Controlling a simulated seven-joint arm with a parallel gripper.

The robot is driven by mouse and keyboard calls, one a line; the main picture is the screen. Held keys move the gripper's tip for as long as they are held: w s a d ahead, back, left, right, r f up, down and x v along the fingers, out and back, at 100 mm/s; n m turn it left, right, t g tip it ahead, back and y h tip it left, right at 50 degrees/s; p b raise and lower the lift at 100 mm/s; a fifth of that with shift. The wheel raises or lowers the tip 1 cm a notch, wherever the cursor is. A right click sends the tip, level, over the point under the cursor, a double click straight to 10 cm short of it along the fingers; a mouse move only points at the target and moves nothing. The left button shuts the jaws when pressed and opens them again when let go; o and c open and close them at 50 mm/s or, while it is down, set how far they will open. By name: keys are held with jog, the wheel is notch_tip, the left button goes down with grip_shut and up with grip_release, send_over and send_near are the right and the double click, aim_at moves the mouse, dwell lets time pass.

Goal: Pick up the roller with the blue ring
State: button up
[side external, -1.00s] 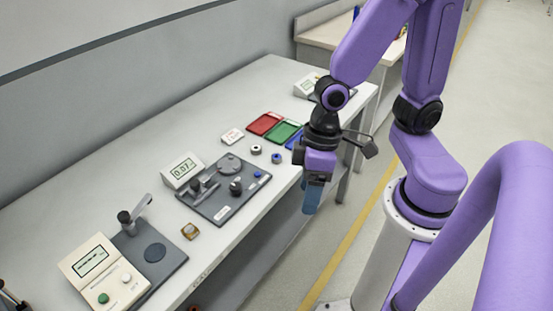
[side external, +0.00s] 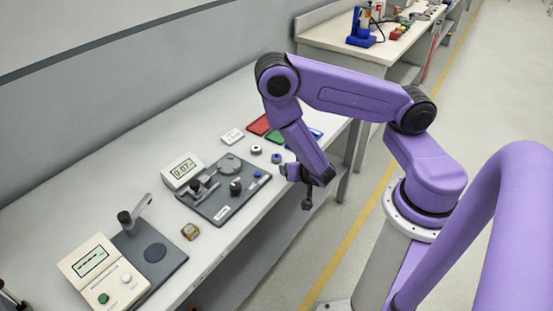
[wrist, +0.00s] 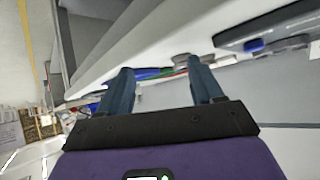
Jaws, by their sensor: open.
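The roller with the blue ring (side external: 276,158) stands upright on the bench near its front edge in the side view. A similar roller with a dark ring (side external: 256,150) stands just left of it. My gripper (side external: 284,170) is low at the bench's front edge, very close to the blue-ring roller; whether they touch cannot be told. In the wrist view my gripper's two blue-grey fingers (wrist: 162,78) are spread apart with nothing held between them. Small grey and blue shapes show beyond the fingers, but I cannot tell which is the roller.
Behind the rollers lie a red tray (side external: 259,124), a green tray (side external: 275,137) and a blue tray (side external: 317,133), partly hidden by my arm. A white label block (side external: 232,136) is nearby. A dark fixture plate (side external: 222,212) with posts lies left of the rollers.

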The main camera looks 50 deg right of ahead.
aim_at(276, 156)
jog(key=n+t, duration=0.2)
jog(key=t, duration=0.1)
jog(key=r+n+t, duration=0.1)
jog(key=shift+w+a+n+y, duration=0.2)
jog(key=shift+w+n+y, duration=0.1)
jog(key=shift+w+y, duration=0.1)
jog(key=shift+t, duration=0.3)
jog(key=shift+x, duration=3.7)
jog(key=shift+a, duration=0.1)
jog(key=c, duration=1.2)
jog(key=shift+r, duration=0.1)
